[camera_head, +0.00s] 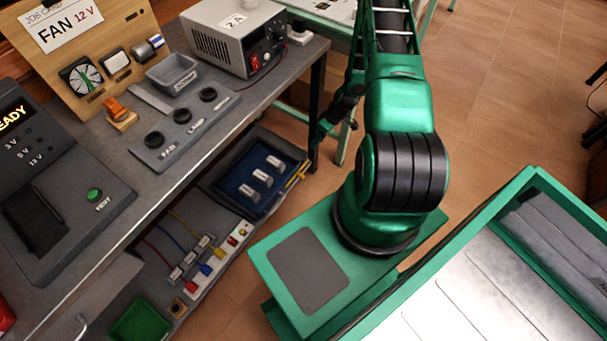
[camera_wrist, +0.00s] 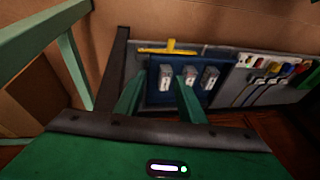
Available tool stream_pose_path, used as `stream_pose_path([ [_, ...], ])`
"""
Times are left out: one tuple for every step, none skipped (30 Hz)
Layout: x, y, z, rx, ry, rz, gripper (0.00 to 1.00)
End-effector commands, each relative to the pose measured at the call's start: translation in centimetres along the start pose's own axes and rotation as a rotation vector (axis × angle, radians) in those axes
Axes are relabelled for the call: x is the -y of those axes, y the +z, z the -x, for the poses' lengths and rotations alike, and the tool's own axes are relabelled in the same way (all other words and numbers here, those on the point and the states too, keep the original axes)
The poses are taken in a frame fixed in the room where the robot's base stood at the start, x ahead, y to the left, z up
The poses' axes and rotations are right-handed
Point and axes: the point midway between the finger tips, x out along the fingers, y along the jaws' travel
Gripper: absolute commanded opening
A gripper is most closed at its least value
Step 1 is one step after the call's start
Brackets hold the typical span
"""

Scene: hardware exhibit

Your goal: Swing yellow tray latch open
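The yellow latch (camera_head: 296,177) lies along the right edge of the blue tray (camera_head: 233,188) on the shelf under the workbench. In the wrist view the latch (camera_wrist: 168,48) is a yellow bar with a short stub, across the far side of the blue tray (camera_wrist: 160,96). Several grey-white parts (camera_wrist: 190,77) sit in the tray. My gripper (camera_wrist: 158,76) is open, its two green fingers apart with nothing held between them. The fingers point toward the tray and overlap it in the picture; the latch appears beyond the fingertips. No contact with the latch is visible.
A dark bench leg (camera_head: 317,110) stands close to the tray. The workbench top (camera_head: 130,165) overhangs the shelf. Colored connectors and wires (camera_head: 205,258) and a green bin (camera_head: 142,318) share the shelf.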

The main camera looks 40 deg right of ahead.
Motion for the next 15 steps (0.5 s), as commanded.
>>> stream_pose_path([
  [0.4,1.1,-2.2,-0.014,-0.012,0.000,0.36],
  [0.6,1.5,-3.4,-0.025,-0.014,0.003,0.36],
  [0.8,2.1,-4.7,-0.038,-0.018,0.006,0.36],
  [1.0,2.4,-5.7,-0.049,-0.020,0.008,0.36],
  [1.3,2.7,-6.5,-0.058,-0.022,0.010,0.36],
  [1.5,3.1,-7.6,-0.069,-0.023,0.012,0.36],
  [1.7,3.4,-8.2,-0.077,-0.024,0.014,0.36],
  [1.9,3.7,-8.9,-0.083,-0.025,0.014,0.36],
  [2.0,3.9,-9.5,-0.092,-0.024,0.015,0.36],
  [2.1,4.1,-9.9,-0.097,-0.025,0.016,0.36],
  [2.3,4.2,-10.3,-0.100,-0.025,0.017,0.36],
  [2.4,4.4,-10.7,-0.104,-0.025,0.017,0.36],
  [2.4,4.5,-10.9,-0.106,-0.025,0.017,0.36],
  [2.5,4.5,-11.1,-0.108,-0.024,0.018,0.36],
  [2.5,4.5,-11.4,-0.110,-0.023,0.018,0.36],
])
